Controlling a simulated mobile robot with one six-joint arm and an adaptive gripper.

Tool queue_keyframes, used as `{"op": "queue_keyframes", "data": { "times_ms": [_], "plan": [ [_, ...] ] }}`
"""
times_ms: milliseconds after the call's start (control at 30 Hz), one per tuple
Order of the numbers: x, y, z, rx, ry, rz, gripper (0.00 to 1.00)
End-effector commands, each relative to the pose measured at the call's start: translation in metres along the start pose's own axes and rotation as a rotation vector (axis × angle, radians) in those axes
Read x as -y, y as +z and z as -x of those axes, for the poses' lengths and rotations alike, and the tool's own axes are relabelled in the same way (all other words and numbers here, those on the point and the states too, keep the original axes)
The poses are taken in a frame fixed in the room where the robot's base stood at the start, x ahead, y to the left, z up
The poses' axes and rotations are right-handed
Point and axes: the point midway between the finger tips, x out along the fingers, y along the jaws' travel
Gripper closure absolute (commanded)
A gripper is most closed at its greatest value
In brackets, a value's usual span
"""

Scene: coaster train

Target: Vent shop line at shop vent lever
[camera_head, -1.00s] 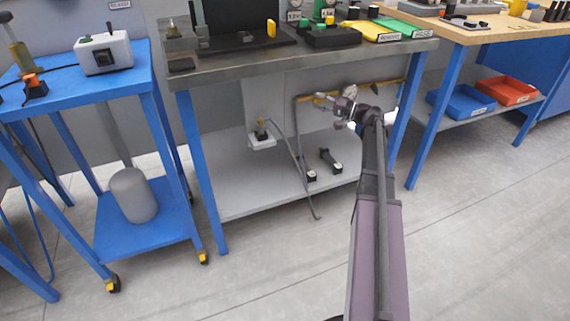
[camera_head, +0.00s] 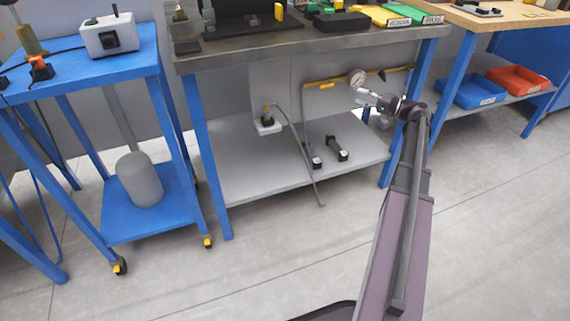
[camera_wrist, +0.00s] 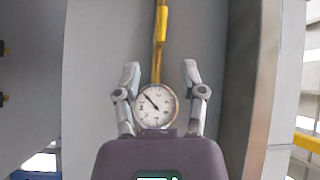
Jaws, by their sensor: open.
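My gripper (camera_head: 362,98) is open and reaches under the dark-topped bench, near a round white dial gauge (camera_head: 357,79). In the wrist view my gripper (camera_wrist: 160,70) has its two grey fingers spread, with the gauge (camera_wrist: 156,105) showing between them. A yellow line (camera_head: 325,86) runs beneath the bench top. In the wrist view it runs upward from behind the gauge, with a thicker yellow piece (camera_wrist: 161,24) near the top that may be the vent lever. I cannot tell whether a finger touches anything.
The bench's lower shelf (camera_head: 240,175) holds a white-based fitting (camera_head: 267,122) with a grey hose and two small black-ended parts (camera_head: 336,148). A blue leg (camera_head: 396,160) stands near my arm. A blue cart (camera_head: 150,212) carries a grey cylinder (camera_head: 139,180). Floor in front is clear.

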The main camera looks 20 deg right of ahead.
Motion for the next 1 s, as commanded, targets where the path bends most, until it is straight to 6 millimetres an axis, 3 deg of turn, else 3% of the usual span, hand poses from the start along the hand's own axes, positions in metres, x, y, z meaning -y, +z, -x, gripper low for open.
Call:
{"op": "queue_keyframes", "data": {
  "times_ms": [133, 1000],
  "plan": [
    [0.000, 0.000, 0.017, -0.001, 0.000, 0.000, 0.47],
    [-0.029, 0.079, -0.066, 0.151, 0.240, -0.008, 0.47]
  ]
}}
